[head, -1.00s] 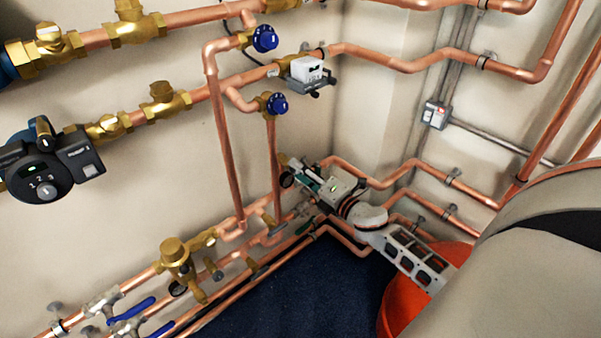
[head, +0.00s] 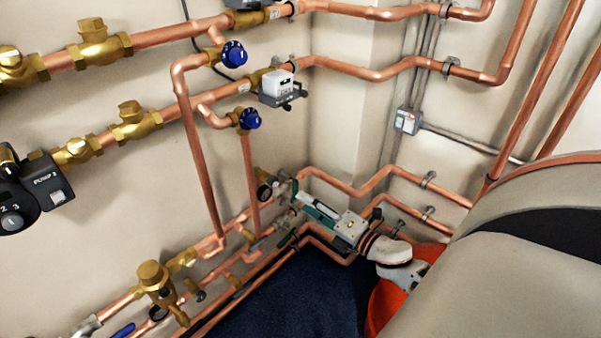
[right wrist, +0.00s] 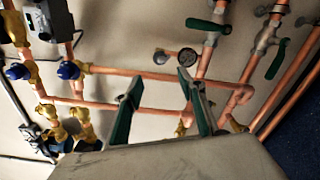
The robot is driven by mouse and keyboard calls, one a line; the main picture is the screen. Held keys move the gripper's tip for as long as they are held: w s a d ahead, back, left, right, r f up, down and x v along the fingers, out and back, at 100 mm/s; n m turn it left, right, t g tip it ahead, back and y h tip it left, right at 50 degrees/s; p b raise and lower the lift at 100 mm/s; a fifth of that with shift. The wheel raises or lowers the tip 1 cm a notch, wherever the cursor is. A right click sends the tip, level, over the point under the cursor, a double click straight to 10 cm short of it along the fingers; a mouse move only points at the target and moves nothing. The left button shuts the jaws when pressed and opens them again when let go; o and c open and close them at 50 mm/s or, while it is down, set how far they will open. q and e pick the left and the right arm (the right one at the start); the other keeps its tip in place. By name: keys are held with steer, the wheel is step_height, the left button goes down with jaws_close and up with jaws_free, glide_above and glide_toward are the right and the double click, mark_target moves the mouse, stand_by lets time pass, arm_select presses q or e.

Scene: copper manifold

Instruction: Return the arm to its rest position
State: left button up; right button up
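My right arm comes in from the right in the head view. Its gripper (head: 303,206) is low by the room corner, in front of the copper pipes (head: 345,187) and just right of a small dark round gauge (head: 264,192). In the right wrist view the two green-lined fingers of the gripper (right wrist: 158,88) stand well apart with nothing held between them. Copper pipes (right wrist: 145,83) and the gauge (right wrist: 188,57) lie beyond the fingertips. My left gripper is in neither view.
Pipes with blue-knobbed valves (head: 234,54) and a white actuator box (head: 279,84) run along the left wall. Green-handled valves (right wrist: 208,25) show in the right wrist view. A red-orange bucket (head: 383,303) stands beside my arm. The dark blue floor (head: 290,300) is partly clear.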

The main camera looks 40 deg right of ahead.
stand_by(0.6)
arm_select(q)
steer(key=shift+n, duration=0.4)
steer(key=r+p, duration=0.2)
steer(key=p, duration=0.3)
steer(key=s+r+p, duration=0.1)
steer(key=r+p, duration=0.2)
steer(key=p, duration=0.3)
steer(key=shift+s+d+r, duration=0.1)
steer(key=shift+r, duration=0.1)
arm_select(e)
steer(key=s+a+f+m+g, duration=0.3)
steer(key=s+a+m, duration=0.6)
steer(key=a, duration=0.3)
steer(key=s+a+f+m+g+y, duration=0.1)
steer(key=s+a+f+m+g, duration=0.3)
steer(key=s+a+m, duration=0.5)
step_height(320, 180, down, 2)
steer(key=s+a, duration=0.2)
steer(key=s, duration=0.1)
steer(key=shift+a+m+g, duration=0.3)
steer(key=shift+a, duration=0.1)
